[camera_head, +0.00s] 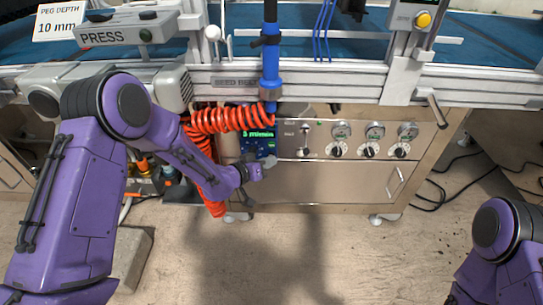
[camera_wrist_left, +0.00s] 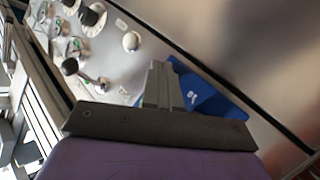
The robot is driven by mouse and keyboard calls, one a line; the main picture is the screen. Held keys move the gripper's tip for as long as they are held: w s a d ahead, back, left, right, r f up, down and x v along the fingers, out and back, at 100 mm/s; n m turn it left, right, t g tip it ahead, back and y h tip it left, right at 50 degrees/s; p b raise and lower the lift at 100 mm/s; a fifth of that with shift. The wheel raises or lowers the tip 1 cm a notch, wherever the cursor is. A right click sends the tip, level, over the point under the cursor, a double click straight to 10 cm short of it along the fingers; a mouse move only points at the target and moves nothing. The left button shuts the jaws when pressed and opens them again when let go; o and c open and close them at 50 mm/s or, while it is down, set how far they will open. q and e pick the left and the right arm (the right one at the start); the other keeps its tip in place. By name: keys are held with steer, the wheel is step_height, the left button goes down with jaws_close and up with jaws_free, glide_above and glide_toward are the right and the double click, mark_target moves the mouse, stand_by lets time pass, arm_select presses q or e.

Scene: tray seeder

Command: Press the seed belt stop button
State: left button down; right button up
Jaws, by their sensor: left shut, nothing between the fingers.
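My left gripper (camera_head: 266,166) is shut and empty, in front of the lower part of a blue box with a lit display (camera_head: 258,136) on the steel control cabinet. In the left wrist view the closed fingers (camera_wrist_left: 160,72) point at the steel panel, with the blue box (camera_wrist_left: 205,98) partly hidden behind them. A pale round knob or button (camera_wrist_left: 131,41) stands apart from the fingertips. I cannot tell which control is the seed belt stop button; contact is unclear. My right gripper is out of view.
The steel control panel (camera_head: 322,134) carries several dials and a lever. An orange coiled hose (camera_head: 224,121) hangs close to my left forearm. A yellow button (camera_head: 423,19) sits on a grey box at upper right. Black cables lie on the floor at right.

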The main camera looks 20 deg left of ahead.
arm_select(q)
steer(key=shift+s+d, duration=0.15)
steer(key=shift+s, duration=0.35)
steer(key=s, duration=0.2)
steer(key=s+d+p, duration=0.1)
steer(key=s, duration=0.2)
steer(key=shift+s+d+p, duration=0.3)
steer(key=shift+s, duration=0.05)
stand_by(0.4)
